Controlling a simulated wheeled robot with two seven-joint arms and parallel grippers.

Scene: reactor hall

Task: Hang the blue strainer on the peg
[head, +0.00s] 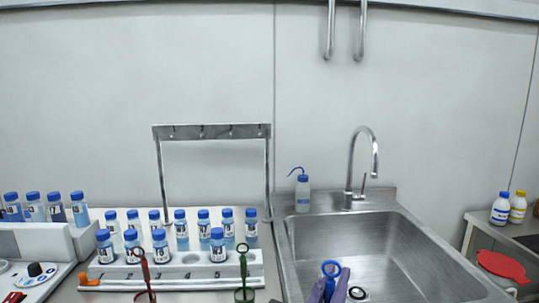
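The blue strainer (331,268) shows at the bottom edge, over the sink's front part. Only the blue loop of its handle and a little below it are visible; the rest is hidden or out of frame. Two purplish fingers of my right gripper (329,287) stand on either side of the handle and appear closed on it. A metal rack (212,131) with several small pegs along its bar stands left of the sink, behind the bottles. The gripper is apart from it, to the lower right. My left gripper is not in view.
A red strainer (145,272) and a green strainer (243,270) stand upright at the front. Blue-capped bottles (181,230) fill the counter below the rack. A tall faucet (364,155) and a wash bottle (302,192) stand behind the sink (420,262).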

